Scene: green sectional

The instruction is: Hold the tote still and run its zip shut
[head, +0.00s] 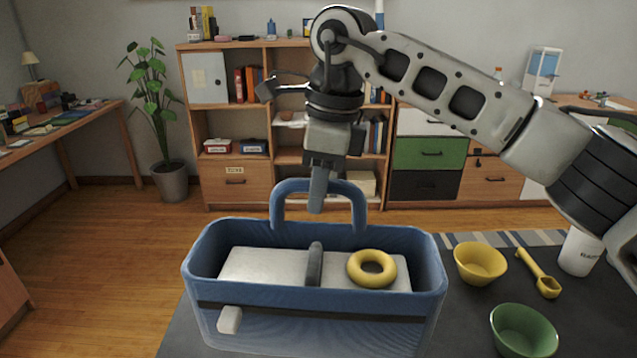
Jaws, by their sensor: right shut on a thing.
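The blue tote (212,318) stands upright and open-topped on the dark table. A dark zip strip runs across its front wall, with a pale pull tab (230,319) at the left end. Inside lie a flat light-grey slab (255,268), a yellow ring (372,268) at the right and an upright dark-grey piece (315,265) in the middle. My right gripper (318,195) points down behind the tote, shut on its arched blue handle (277,208); the finger covers the top of the arch. My left gripper is out of view.
On the dark table (465,330), right of the tote, are a yellow bowl (480,263), a green bowl (524,331), a yellow scoop (540,275) and a white cup (579,252). My right arm spans the upper right. A shelf unit (230,120) stands behind.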

